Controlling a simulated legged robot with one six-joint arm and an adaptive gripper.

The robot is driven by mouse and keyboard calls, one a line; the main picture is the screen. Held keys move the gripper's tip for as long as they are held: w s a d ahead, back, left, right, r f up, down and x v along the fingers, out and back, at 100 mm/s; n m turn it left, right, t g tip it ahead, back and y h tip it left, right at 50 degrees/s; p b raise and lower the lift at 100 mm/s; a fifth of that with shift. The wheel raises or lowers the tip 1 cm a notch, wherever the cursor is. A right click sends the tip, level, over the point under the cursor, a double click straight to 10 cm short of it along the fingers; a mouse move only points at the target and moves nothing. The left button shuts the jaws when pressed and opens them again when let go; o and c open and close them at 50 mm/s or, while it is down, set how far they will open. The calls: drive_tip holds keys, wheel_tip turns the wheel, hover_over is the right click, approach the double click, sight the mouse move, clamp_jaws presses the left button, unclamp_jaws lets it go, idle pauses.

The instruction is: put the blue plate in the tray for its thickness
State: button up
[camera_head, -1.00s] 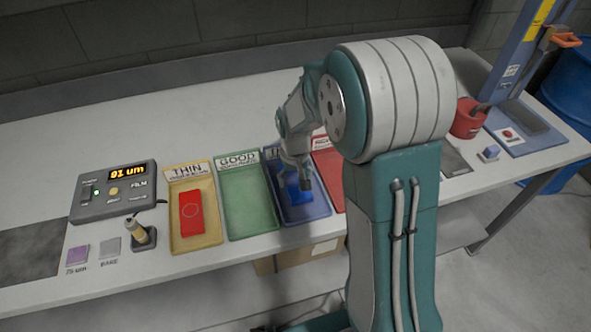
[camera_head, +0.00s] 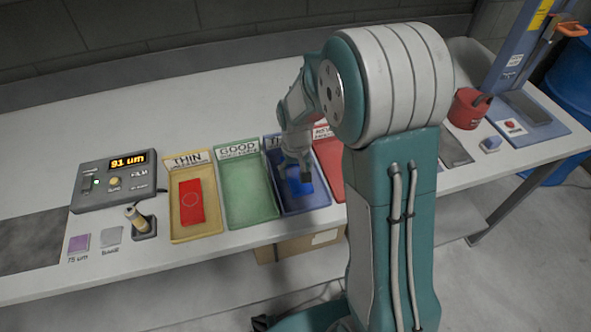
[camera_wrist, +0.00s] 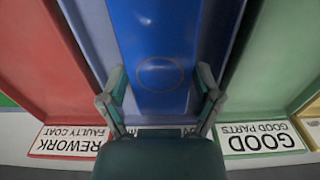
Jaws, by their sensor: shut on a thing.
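The blue plate (camera_wrist: 157,40) has a faint ring mark and is between the fingers of my gripper (camera_wrist: 160,95) in the wrist view. My gripper is shut on it. In the head view the blue plate (camera_head: 300,184) shows under my gripper (camera_head: 297,168), over or inside the blue tray (camera_head: 318,203). I cannot tell whether the plate touches the tray floor. The blue tray's label is mostly hidden by my arm; it starts with "T". The film gauge (camera_head: 114,180) reads 91 um.
The yellow THIN tray (camera_head: 207,227) holds a red plate (camera_head: 191,202). The green GOOD tray (camera_head: 248,190) is empty. A red REWORK tray (camera_head: 331,160) lies to the right, partly hidden by my arm. A probe (camera_head: 139,224) stands at the front left.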

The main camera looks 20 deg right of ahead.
drive_tip(key=shift+f, duration=0.45)
drive_tip(key=o, duration=1)
drive_tip(key=shift+o, duration=0.2)
wheel_tip(320, 180, up, 12)
